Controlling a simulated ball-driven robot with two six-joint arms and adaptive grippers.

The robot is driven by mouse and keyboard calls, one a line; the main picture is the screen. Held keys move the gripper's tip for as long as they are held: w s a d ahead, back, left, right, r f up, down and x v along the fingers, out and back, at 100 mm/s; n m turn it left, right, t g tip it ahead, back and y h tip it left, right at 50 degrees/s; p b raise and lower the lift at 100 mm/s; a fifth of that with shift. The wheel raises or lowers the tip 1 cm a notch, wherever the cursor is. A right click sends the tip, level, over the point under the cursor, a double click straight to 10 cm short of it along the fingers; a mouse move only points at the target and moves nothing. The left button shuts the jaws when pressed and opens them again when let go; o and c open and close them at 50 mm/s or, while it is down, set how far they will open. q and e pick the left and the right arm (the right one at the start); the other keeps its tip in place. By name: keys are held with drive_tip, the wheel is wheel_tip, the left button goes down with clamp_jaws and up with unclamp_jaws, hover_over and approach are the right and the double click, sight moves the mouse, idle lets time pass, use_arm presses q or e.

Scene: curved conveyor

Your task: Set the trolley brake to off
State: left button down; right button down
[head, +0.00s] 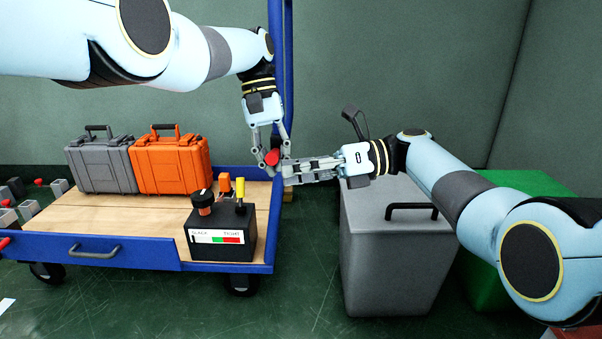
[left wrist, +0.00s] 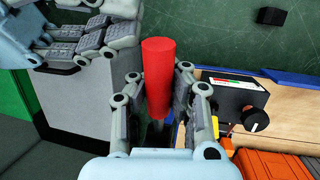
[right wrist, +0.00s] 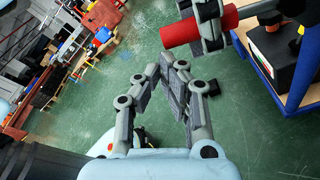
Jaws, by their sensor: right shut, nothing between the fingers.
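The blue trolley (head: 130,252) with a wooden deck stands at the left in the head view. A red cylindrical handle (left wrist: 158,75), likely the brake's, is at its right end; it also shows in the right wrist view (right wrist: 235,18). My left gripper (head: 272,155) reaches down over the handle, one finger on each side. The left wrist view (left wrist: 160,95) does not show clearly whether both fingers press on it. My right gripper (head: 285,172) is shut and empty, pointing left close beside the left gripper and handle. The handle's base is largely hidden.
A black box (head: 220,240) with a knob and a red-green scale sits on the deck's front right. Grey (head: 102,165) and orange (head: 170,165) cases stand behind it. A grey bin (head: 375,260) and a green box (head: 485,300) stand right of the trolley.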

use_arm(q)
drive_tip(key=shift+w+r, duration=0.15)
use_arm(e)
drive_tip(key=shift+w+a+r, duration=0.25)
drive_tip(key=shift+a+r, duration=0.05)
drive_tip(key=shift+r, duration=0.3)
use_arm(q)
drive_tip(key=c, duration=1.1)
unclamp_jaws()
